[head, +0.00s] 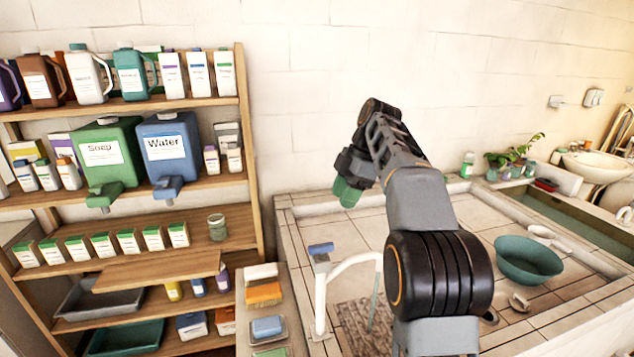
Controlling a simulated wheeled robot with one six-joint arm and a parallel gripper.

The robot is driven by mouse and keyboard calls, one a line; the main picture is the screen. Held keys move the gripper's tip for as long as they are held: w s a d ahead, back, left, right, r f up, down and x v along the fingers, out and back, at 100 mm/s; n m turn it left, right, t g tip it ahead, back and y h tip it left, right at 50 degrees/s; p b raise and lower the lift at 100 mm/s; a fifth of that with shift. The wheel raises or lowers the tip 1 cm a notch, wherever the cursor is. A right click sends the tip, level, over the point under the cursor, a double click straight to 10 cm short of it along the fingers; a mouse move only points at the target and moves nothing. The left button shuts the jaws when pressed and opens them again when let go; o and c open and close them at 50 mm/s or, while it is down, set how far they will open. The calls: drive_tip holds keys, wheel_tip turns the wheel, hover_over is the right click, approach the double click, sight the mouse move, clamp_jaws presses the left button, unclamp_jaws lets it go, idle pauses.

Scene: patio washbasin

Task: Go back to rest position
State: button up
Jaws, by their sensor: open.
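My arm rises from the bottom of the head view, bends at the top and points down and left. My gripper (347,190) hangs at its end over the far left part of the tiled basin counter (455,222), in front of the white wall. It is open. A green piece shows at its tip; I cannot tell whether it is part of the fingers. The gripper is well apart from the shelf at left and the counter items at right.
A wooden shelf (250,150) at left holds a green Soap dispenser (100,155), a blue Water dispenser (168,145), several boxes and a jar (217,228). A white tap (321,295) stands beside my arm.

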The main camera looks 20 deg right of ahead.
wheel_tip(320, 180, down, 9)
drive_tip(key=s+m+t+h, duration=0.1)
drive_tip(key=m+h, duration=0.1)
drive_tip(key=m, duration=1.1)
drive_tip(key=s+a+f+m+t+h, duration=0.1)
drive_tip(key=s+f, duration=0.3)
drive_tip(key=s, duration=0.6)
drive_tip(key=s+a+f+m+t+h, duration=0.1)
drive_tip(key=s+a+f+m+t, duration=0.1)
drive_tip(key=s, duration=0.8)
drive_tip(key=shift+a+f+m+h, duration=0.3)
drive_tip(key=shift+a+f+m, duration=0.55)
drive_tip(key=shift+a+m, duration=0.3)
drive_tip(key=shift+a, duration=0.1)
